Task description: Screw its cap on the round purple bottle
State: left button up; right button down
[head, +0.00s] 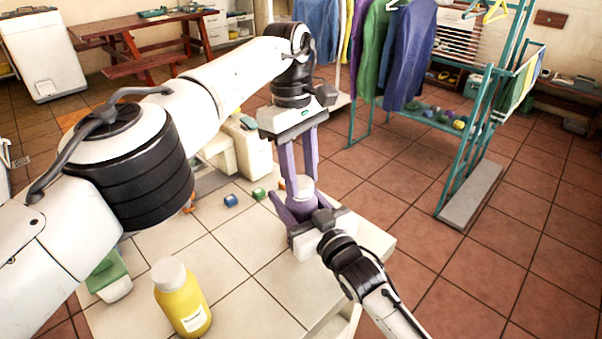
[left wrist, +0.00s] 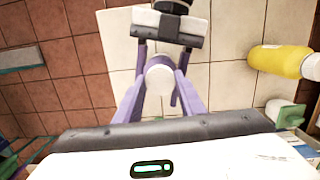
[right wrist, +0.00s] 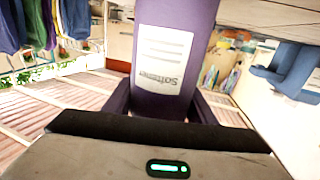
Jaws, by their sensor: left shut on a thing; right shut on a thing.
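The purple bottle (right wrist: 165,60) stands on the tiled counter with its "Softener" label facing the right wrist camera. In the head view only a little of it shows between the fingers. My right gripper (head: 298,212) is shut on the bottle's body from the side. The white round cap (head: 301,187) is at the top of the bottle; it also shows in the left wrist view (left wrist: 159,77). My left gripper (head: 299,176) points down from above and is shut on the cap. The threads are hidden, so I cannot tell how tightly the cap sits.
A yellow bottle (head: 183,300) with a whitish cap stands at the counter's front left. A green-and-white item (head: 110,277) is at the left edge. The counter's middle (head: 235,270) is clear.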

pick_arm(q)
jog(key=o, duration=1)
jog(key=shift+c, duration=0.5)
